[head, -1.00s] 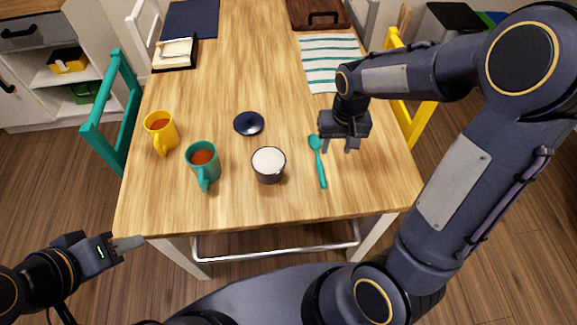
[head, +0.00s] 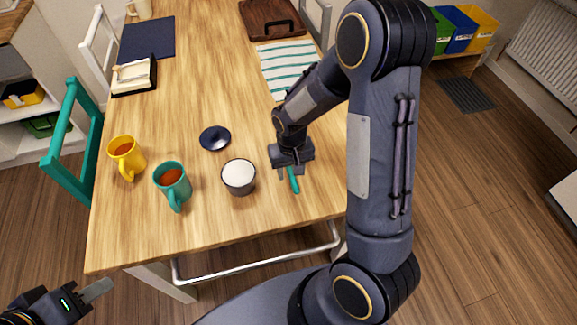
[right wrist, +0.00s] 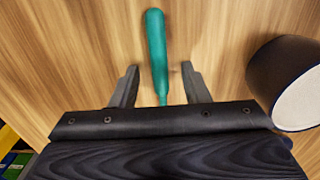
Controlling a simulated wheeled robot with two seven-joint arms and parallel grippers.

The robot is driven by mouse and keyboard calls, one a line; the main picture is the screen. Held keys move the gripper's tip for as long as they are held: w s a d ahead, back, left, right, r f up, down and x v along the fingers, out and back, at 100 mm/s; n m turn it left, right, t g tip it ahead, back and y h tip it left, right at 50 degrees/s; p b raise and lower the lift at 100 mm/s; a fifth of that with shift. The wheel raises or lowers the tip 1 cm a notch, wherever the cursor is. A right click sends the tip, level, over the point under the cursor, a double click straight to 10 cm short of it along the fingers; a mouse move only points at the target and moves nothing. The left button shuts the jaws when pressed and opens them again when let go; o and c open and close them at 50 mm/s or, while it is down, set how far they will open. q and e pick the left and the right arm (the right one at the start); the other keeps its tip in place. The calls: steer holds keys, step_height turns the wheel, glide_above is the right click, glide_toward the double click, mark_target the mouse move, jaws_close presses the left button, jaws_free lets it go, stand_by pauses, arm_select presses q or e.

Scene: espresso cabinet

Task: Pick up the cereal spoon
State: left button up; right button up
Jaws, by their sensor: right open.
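The teal cereal spoon (head: 293,181) lies on the wooden table, its handle pointing toward the front edge. Its bowl is hidden behind my right gripper in the head view. In the right wrist view the spoon handle (right wrist: 157,48) runs between the two open fingers, touching neither. My right gripper (head: 290,174) points down over the spoon, open and empty; its fingers also show in the right wrist view (right wrist: 160,88). My left gripper (head: 97,291) is off the table at the lower left; the gap between its fingers cannot be made out.
A dark cup with white contents (head: 238,177) stands just left of the spoon. A teal mug (head: 173,186), a yellow mug (head: 126,158) and a dark blue dish (head: 215,138) are further left. A striped cloth (head: 287,68) lies behind my right arm.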

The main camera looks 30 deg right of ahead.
mark_target(291, 172)
jaws_close()
steer(key=shift+r, duration=0.15)
steer(key=shift+w+r, duration=0.1)
steer(key=shift+r, duration=0.15)
step_height(291, 172, up, 2)
steer(key=shift+r, duration=0.2)
steer(key=s+a+r, duration=0.9)
steer(key=s+r, duration=0.1)
steer(key=shift+s+a, duration=0.25)
steer(key=shift+a, duration=0.05)
